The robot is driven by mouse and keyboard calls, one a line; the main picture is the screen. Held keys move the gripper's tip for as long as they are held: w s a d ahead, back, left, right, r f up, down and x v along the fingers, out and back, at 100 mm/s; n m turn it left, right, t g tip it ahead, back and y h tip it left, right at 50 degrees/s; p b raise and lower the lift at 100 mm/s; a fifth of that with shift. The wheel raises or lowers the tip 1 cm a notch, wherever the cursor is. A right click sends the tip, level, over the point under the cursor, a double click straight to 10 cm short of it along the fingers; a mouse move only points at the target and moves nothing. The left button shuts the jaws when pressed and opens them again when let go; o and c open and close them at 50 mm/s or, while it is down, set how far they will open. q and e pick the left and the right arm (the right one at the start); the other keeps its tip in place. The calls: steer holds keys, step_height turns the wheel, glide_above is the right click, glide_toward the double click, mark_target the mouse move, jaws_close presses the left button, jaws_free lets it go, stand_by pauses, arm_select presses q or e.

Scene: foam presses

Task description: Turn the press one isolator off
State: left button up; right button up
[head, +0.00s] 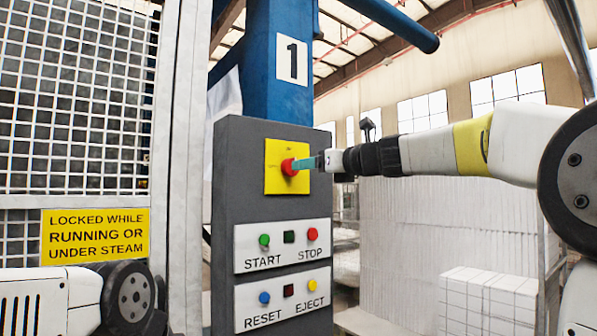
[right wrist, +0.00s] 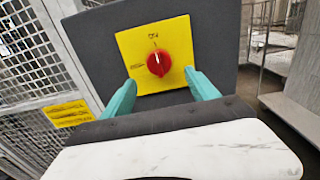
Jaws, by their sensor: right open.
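The press one isolator is a red rotary knob (head: 289,167) on a yellow plate (head: 272,183) at the top of a grey control post. In the right wrist view the knob (right wrist: 159,62) has a white line pointing up towards a small label that may read ON; more small lettering at its left is unreadable. My right gripper (head: 305,163) reaches in from the right at the knob. Its two teal fingers (right wrist: 160,77) are open, one on each side of the knob's lower part, with gaps to it. My left gripper is out of view.
The grey post (head: 233,200) also carries START/STOP (head: 283,247) and RESET/EJECT (head: 283,298) button panels. A mesh guard (head: 75,110) with a yellow warning sign (head: 95,236) stands at the left. White foam blocks (head: 487,303) stand at the lower right.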

steer(key=x, duration=0.7)
steer(key=shift+w+a, duration=0.2)
steer(key=shift+w, duration=0.05)
steer(key=c, duration=1.4)
steer(key=shift+o, duration=0.2)
steer(key=shift+n, duration=0.4)
steer(key=shift+d+r+n, duration=0.1)
steer(key=shift+r+n, duration=0.05)
steer(key=shift+n, duration=8.35)
